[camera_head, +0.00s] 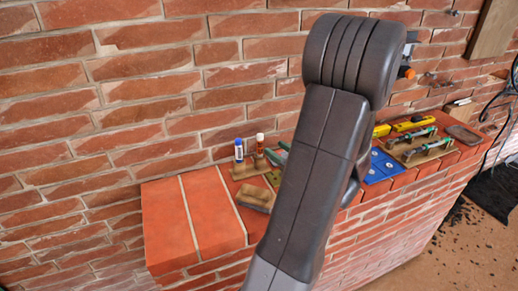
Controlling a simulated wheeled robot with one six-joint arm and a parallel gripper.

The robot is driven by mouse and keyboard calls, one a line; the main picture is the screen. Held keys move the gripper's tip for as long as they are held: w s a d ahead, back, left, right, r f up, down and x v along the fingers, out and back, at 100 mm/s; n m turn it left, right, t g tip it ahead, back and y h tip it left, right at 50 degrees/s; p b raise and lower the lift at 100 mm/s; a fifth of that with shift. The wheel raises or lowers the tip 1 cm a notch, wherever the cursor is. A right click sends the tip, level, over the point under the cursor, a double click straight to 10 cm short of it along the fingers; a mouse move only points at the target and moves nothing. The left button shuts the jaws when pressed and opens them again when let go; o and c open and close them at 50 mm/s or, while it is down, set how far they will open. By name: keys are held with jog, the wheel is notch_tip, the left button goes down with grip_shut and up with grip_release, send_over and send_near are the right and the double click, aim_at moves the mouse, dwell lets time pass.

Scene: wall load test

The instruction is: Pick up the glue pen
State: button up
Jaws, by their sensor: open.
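Two small upright sticks stand in a wooden holder (246,172) on the brick ledge, left of my arm. One is a white stick with a blue top (239,150); the other is a pale stick with a red-brown top (260,143). Either could be the glue pen; their labels are too small to read. My dark arm rises through the middle of the picture, in front of the ledge and to the right of both sticks. My gripper's fingers do not show; the arm hides what lies behind it.
A wooden-backed brush or block (256,196) lies in front of the holder. Right of my arm are a blue plate (379,167), a yellow level (414,124) and tools on a wooden rack (422,150). The ledge's left end (190,225) is bare; a brick wall stands behind.

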aim_at(262, 140)
jog(key=p+x, duration=0.1)
jog(key=x, duration=0.7)
jog(key=shift+w+a+p, duration=0.2)
jog(key=shift+w+p, duration=0.05)
jog(key=shift+p, duration=0.1)
grip_shut()
